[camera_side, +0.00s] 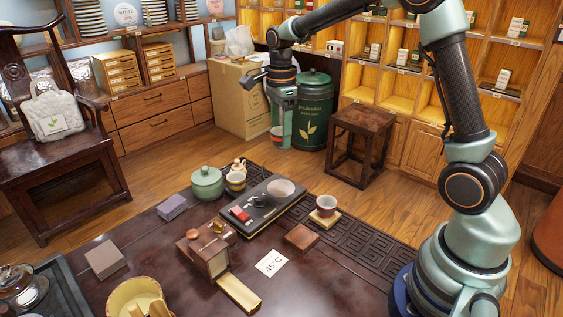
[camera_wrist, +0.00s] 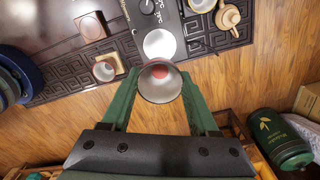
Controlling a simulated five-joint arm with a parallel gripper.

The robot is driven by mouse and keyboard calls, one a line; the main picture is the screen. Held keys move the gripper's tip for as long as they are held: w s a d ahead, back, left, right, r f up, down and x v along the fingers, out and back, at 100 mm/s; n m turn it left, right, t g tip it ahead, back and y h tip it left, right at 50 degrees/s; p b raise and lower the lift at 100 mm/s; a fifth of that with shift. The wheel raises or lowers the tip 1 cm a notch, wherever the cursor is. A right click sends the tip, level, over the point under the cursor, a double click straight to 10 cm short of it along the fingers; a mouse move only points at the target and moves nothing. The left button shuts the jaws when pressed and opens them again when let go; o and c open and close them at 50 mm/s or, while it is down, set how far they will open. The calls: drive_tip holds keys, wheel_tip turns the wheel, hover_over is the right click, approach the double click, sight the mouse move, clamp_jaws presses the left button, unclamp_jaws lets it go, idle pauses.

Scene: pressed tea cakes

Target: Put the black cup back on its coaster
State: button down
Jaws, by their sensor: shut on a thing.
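My gripper (camera_side: 281,138) is raised over the wooden floor behind the table, in front of the green canister. In the wrist view my gripper (camera_wrist: 160,78) has its two green fingers on either side of a dark grey cup (camera_wrist: 160,94), shut on it. The cup's mouth faces the wrist camera, and a reddish patch shows inside. A brown square coaster (camera_side: 302,237) lies bare on the table; it also shows in the wrist view (camera_wrist: 91,26). Another cup (camera_side: 326,205), reddish and dark, stands on a lighter wooden coaster (camera_side: 326,219).
A green canister (camera_side: 313,112) and a wooden stool (camera_side: 360,140) stand on the floor.

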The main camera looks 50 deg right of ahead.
wheel_tip(320, 180, up, 6)
drive_tip(key=shift+r, duration=0.1)
drive_tip(key=s+a, duration=0.8)
drive_tip(key=s, duration=0.6)
drive_tip(key=f, duration=1.6)
drive_tip(key=shift+a+f, duration=0.15)
drive_tip(key=shift+a, duration=0.1)
drive_tip(key=shift+f, duration=2.1)
drive_tip(key=shift+f, duration=0.1)
drive_tip(key=shift+c, duration=0.7)
unclamp_jaws()
drive_tip(key=shift+f, duration=0.1)
